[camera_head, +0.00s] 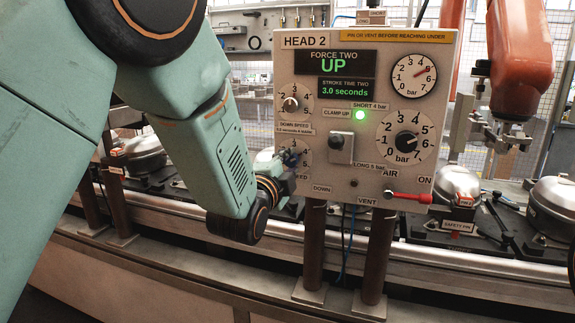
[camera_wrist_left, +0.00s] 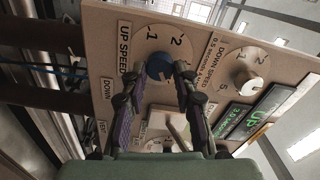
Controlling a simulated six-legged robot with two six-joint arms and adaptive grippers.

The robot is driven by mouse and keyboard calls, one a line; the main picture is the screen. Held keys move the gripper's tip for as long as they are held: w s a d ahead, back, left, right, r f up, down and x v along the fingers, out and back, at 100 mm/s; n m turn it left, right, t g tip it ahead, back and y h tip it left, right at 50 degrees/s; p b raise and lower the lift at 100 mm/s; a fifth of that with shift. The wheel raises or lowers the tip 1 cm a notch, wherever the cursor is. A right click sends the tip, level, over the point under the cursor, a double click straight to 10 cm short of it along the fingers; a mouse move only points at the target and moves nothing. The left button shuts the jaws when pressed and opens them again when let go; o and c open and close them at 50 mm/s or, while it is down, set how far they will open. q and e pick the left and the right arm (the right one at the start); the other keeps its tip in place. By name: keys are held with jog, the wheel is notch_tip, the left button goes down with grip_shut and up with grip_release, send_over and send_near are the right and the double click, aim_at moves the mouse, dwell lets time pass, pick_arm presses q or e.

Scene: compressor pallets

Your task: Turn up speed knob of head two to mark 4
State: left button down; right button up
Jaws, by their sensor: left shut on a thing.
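The HEAD 2 panel (camera_head: 290,68) stands upright on two posts. My left gripper (camera_head: 288,158) is at its lower left dial, and its fingers largely hide that dial's knob in the head view. In the left wrist view the fingers (camera_wrist_left: 168,74) are closed around the dark blue knob (camera_wrist_left: 158,66) of the UP SPEED dial (camera_wrist_left: 177,44). The knob's pointer cannot be read. The display (camera_head: 346,88) reads stroke time two, 3.0 seconds. My right gripper is not in view.
The DOWN SPEED knob (camera_head: 290,103) sits just above, and a square CLAMP UP control (camera_head: 341,148) sits to the right. A red-handled AIR valve (camera_head: 408,197) is at the lower right. Compressor domes (camera_head: 458,184) stand behind on the line, with an orange arm (camera_head: 520,50) at right.

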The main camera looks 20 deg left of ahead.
pick_arm(q)
jog(key=c, duration=1)
grip_release()
jog(key=shift+s, duration=0.1)
jog(key=s, duration=1.2)
jog(key=shift+a, duration=0.2)
jog(key=shift+w, duration=0.1)
